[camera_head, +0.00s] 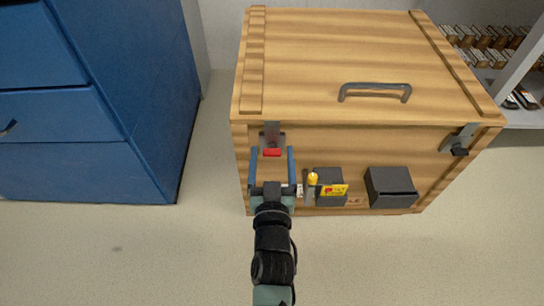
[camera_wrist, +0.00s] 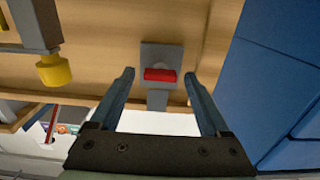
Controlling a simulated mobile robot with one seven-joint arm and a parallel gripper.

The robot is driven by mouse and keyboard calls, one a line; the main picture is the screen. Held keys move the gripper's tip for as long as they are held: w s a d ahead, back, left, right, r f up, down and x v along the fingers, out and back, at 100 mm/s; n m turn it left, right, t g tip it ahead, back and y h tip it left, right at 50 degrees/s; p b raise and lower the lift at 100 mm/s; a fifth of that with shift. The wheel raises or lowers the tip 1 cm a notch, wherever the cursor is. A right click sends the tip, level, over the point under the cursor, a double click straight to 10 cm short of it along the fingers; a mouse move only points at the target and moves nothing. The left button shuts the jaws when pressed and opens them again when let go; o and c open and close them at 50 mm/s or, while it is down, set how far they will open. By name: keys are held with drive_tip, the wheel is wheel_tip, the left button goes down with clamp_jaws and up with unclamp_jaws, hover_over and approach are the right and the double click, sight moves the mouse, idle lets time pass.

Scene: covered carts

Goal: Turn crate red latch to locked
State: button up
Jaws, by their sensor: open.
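A wooden crate (camera_head: 325,65) stands on the floor with its lid down. The red latch (camera_head: 272,152) is a small red bar on a grey plate at the left of the crate's front, near the lid edge. In the wrist view the red latch (camera_wrist: 160,75) lies across the plate, between and beyond my fingertips. My gripper (camera_head: 271,152) is open in front of the crate, with its two blue fingers on either side of the red latch in the picture. It also shows in the wrist view (camera_wrist: 158,75), empty. I cannot tell whether the fingers touch the plate.
A dark latch (camera_head: 460,151) sits at the crate's right. A yellow knob (camera_head: 312,179), which also shows in the wrist view (camera_wrist: 53,70), and a dark box (camera_head: 391,188) are on the crate's front. A blue cabinet (camera_head: 90,100) stands left. The floor between cabinet and crate is clear.

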drive_tip(key=shift+c, duration=0.2)
clamp_jaws()
